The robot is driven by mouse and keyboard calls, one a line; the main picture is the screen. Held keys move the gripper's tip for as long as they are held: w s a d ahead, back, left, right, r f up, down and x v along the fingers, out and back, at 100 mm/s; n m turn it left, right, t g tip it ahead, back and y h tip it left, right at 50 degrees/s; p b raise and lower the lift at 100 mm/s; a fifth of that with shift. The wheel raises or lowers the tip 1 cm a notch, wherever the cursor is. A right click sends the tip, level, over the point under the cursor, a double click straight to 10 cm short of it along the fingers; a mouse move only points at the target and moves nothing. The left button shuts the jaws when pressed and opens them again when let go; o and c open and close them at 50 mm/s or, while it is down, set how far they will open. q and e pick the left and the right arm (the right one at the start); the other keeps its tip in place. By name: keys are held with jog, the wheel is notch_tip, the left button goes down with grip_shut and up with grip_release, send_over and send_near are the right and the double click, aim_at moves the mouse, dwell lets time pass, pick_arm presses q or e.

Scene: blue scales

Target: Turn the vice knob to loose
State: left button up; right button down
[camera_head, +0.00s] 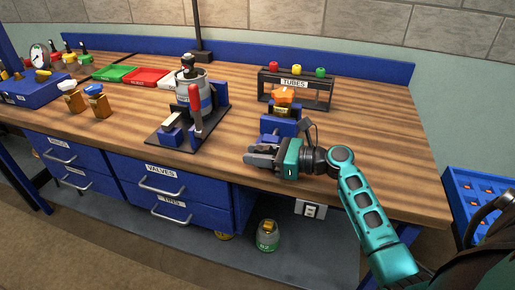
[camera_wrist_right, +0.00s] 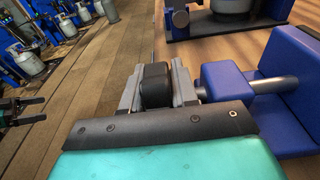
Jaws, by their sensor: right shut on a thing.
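The blue vice (camera_head: 280,128) stands near the front edge of the bench, with an orange and brass valve (camera_head: 283,98) clamped in its top. In the right wrist view, the vice's blue body (camera_wrist_right: 290,95) and a blue block on a silver rod (camera_wrist_right: 228,80) are to the right. The black vice knob (camera_wrist_right: 155,82) sits between the fingers of my right gripper (camera_wrist_right: 155,85). The right gripper (camera_head: 260,155) is shut on the knob, at the front of the vice. In the head view the gripper hides the knob.
The TUBES rack (camera_head: 296,88) stands behind the vice. Blue drawers (camera_head: 170,190) are below the bench front. Bare wood lies right of the vice.

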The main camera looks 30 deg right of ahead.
jog(key=shift+r+g+h+p, duration=0.1)
jog(key=shift+g+h+p, duration=0.4)
jog(key=shift+g+p, duration=0.1)
jog(key=shift+g+h, duration=0.3)
jog(key=shift+g, duration=0.2)
jog(key=g+h, duration=0.1)
jog(key=f+g+h, duration=0.1)
jog(key=shift+g, duration=0.3)
jog(key=g+h, duration=0.3)
jog(key=shift+d+f+g, duration=0.15)
jog(key=shift+f+g, duration=0.15)
jog(key=shift+s+f+g+h, duration=0.2)
jog(key=shift+g+h, duration=0.8)
jog(key=g, duration=0.1)
jog(key=h, duration=0.1)
jog(key=g+h, duration=0.1)
jog(key=shift+s+d+f+g, duration=0.1)
jog(key=shift+s+d+g, duration=0.15)
jog(key=shift+d+g, duration=0.1)
jog(key=shift+s+d+g+h, duration=0.15)
jog(key=shift+s+g+h, duration=0.05)
jog(key=shift+g+h, duration=1.05)
pick_arm(q)
notch_tip(320, 180, up, 2)
pick_arm(e)
jog(key=shift+h, duration=0.25)
jog(key=shift+s+f+g+h, duration=0.15)
jog(key=shift+g+h, duration=0.15)
jog(key=shift+g, duration=0.2)
